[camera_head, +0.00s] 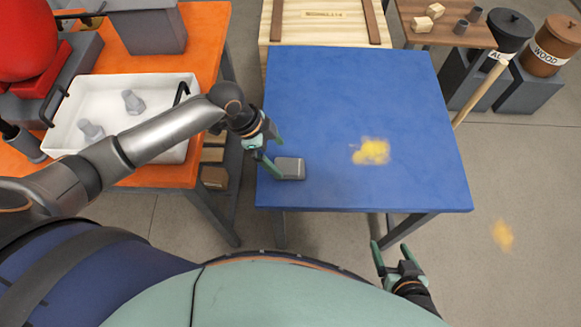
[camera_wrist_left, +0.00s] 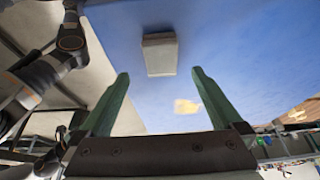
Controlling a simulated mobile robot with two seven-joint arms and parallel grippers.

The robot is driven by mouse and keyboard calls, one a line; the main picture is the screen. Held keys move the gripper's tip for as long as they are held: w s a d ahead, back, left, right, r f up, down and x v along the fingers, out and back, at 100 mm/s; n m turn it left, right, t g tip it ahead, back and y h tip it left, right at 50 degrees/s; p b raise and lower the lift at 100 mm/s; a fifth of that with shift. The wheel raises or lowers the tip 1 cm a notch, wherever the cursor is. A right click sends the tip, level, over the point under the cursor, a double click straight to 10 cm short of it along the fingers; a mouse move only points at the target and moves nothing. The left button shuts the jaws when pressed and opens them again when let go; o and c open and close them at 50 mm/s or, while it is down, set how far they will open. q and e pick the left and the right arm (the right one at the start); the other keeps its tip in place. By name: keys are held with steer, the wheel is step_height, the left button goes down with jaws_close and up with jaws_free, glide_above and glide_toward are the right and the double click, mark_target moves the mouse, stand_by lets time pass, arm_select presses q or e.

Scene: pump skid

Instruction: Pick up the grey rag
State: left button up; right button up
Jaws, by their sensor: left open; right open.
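The grey rag (camera_head: 290,168) is a small folded block lying near the left front corner of the blue table (camera_head: 350,100). My left gripper (camera_head: 279,160) is open at the rag's left side, and in the head view one finger overlaps the rag's left edge. In the left wrist view the rag (camera_wrist_left: 160,54) appears beyond the open fingertips (camera_wrist_left: 160,73), centred between them and not gripped. Whether a finger touches it I cannot tell. My right gripper (camera_head: 389,245) is open and empty, low in front of the table's front edge.
Yellow patches mark the tabletop (camera_head: 371,151) and the floor (camera_head: 502,235). An orange bench (camera_head: 205,50) with a white tray (camera_head: 68,142) holding grey fittings stands left. A wooden crate (camera_head: 325,25) is behind the table; labelled bins (camera_head: 553,45) stand at back right. The tabletop is otherwise clear.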

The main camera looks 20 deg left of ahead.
mark_target(286, 166)
arm_select(q)
steer(key=x, duration=0.6)
steer(key=shift+w+a+f, duration=0.1)
steer(key=shift+f, duration=0.15)
steer(key=shift+c, duration=0.2)
steer(key=c, duration=1.3)
